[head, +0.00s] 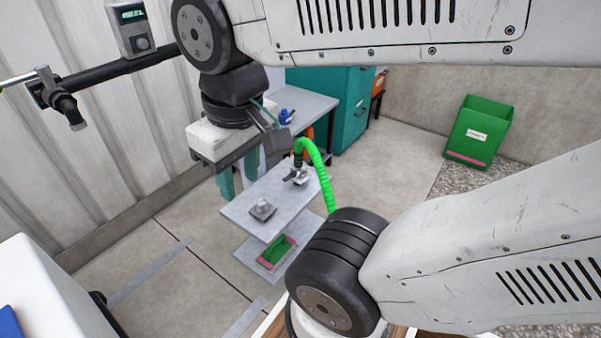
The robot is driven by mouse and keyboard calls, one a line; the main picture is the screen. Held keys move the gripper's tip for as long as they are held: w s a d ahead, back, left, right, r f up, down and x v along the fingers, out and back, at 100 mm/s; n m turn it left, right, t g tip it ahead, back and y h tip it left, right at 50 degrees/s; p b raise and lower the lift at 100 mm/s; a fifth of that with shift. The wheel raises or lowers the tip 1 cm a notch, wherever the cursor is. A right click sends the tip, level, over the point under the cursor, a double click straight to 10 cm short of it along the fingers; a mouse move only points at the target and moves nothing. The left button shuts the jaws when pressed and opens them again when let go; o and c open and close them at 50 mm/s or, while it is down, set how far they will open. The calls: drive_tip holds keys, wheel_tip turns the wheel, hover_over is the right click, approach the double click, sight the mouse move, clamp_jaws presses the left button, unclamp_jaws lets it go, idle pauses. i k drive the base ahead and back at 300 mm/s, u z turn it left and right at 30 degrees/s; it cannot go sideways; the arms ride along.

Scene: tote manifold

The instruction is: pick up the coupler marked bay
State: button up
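A low grey table (246,208) stands below my arm. A small grey fitting (262,210) with a rounded top and a square base sits near its front left edge. A second fitting (299,177), dark and silver, stands toward the table's right side, with a bright green hose (318,166) arching from its top. I cannot read a bay marking on either, so which is the named coupler is unclear. My gripper (240,146) hangs above and left of the table, apart from both fittings. Its fingertips do not show clearly, and I see nothing held.
A green tray with a pink edge (278,252) sits on the lower shelf. A teal cabinet (340,105) and grey bench (300,105) stand behind. A green bin (478,133) is at the right wall. A black pipe with a gauge (131,28) is upper left. Floor left of the table is open.

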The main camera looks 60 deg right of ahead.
sight(298, 167)
drive_tip(key=k, duration=0.3)
drive_tip(key=z, duration=0.7)
drive_tip(key=i, duration=0.5)
drive_tip(key=z, duration=0.05)
